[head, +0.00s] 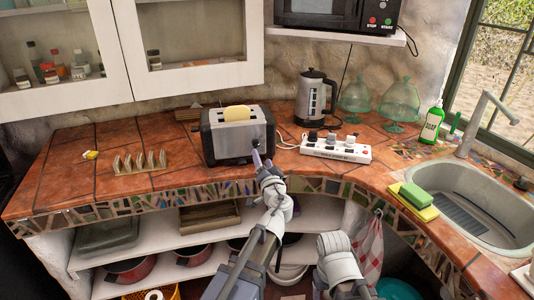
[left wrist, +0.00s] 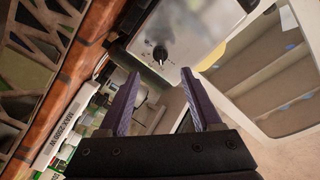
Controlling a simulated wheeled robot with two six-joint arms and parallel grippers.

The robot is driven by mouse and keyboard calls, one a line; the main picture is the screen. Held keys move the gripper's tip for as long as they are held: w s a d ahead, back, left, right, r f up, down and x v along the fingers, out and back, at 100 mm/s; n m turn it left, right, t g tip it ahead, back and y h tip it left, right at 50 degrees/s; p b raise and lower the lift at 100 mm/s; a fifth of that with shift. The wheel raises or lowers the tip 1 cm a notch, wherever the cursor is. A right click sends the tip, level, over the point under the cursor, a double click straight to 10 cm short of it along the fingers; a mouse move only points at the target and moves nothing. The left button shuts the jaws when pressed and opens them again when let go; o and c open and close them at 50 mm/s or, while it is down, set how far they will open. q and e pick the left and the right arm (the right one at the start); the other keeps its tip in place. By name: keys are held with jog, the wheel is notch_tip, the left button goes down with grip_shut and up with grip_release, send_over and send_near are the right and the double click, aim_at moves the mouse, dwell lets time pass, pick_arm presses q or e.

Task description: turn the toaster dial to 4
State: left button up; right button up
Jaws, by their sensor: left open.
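The silver and black toaster (head: 222,142) stands on the tiled counter with a slice of bread (head: 237,113) in its top. Its black dial (left wrist: 160,54) shows in the left wrist view on the metal face, with a pale pointer mark and small markings too tiny to read. My left gripper (head: 261,158) is open in front of the toaster's right end. In the left wrist view its two purple fingers (left wrist: 159,84) point at the face, the dial beyond and between their tips, with nothing between them. Only part of my right arm shows at the bottom of the head view.
A white power strip (head: 350,152) with plugs lies right of the toaster, close to my left gripper. A kettle (head: 311,97) stands behind it. A toast rack (head: 139,164) is at left. The counter between rack and toaster is clear.

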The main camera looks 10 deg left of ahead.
aim_at(257, 146)
pick_arm(q)
jog(key=x, duration=0.8)
jog(key=shift+s, duration=0.1)
jog(key=shift+c, duration=0.4)
grip_shut()
